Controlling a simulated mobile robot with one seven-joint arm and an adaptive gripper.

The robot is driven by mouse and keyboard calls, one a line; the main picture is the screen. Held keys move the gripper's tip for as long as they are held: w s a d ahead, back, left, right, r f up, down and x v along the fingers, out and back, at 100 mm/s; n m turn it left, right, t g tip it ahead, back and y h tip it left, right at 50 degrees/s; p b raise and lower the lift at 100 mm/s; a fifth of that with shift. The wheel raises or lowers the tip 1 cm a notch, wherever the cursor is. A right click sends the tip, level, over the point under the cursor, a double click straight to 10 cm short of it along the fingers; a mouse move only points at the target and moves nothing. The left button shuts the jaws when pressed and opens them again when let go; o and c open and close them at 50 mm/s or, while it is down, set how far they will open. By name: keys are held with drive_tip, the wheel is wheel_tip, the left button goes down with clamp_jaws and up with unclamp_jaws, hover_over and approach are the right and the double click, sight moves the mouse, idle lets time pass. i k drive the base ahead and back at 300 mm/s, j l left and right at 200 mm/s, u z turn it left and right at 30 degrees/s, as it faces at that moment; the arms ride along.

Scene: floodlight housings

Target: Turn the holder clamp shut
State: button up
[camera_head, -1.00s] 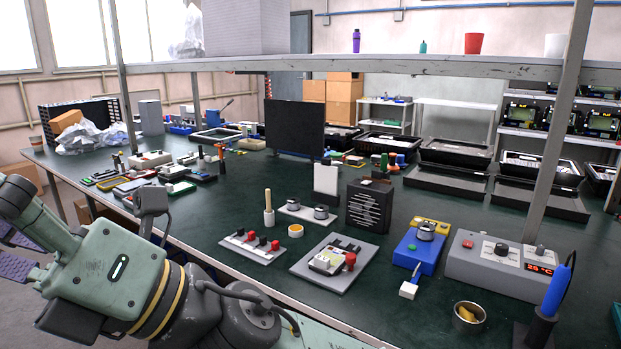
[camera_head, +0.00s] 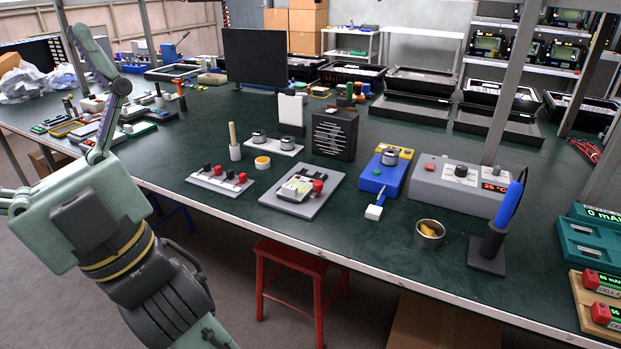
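What looks like the holder is a grey base plate (camera_head: 272,198) near the front edge of the bench. It bears a small pale board (camera_head: 296,187) and a dark block. A red knob (camera_head: 318,186) stands at its right side; I take it for the clamp's knob, but the clamp's position is too small to tell. My arm (camera_head: 110,225) fills the lower left in front of the bench, well apart from the holder.
Left of the holder is a strip with black and red knobs (camera_head: 219,181). Right of it are a blue box (camera_head: 384,173), a grey soldering station (camera_head: 463,186), a metal cup (camera_head: 429,233) and an iron stand (camera_head: 487,251). A red stool (camera_head: 297,262) stands below the front edge.

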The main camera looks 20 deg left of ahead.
sight(317, 184)
drive_tip(key=i+j+u, duration=0.25)
drive_tip(key=u, duration=0.25)
drive_tip(key=i+j+u, duration=0.1)
drive_tip(key=i+u, duration=0.2)
drive_tip(key=u, duration=0.2)
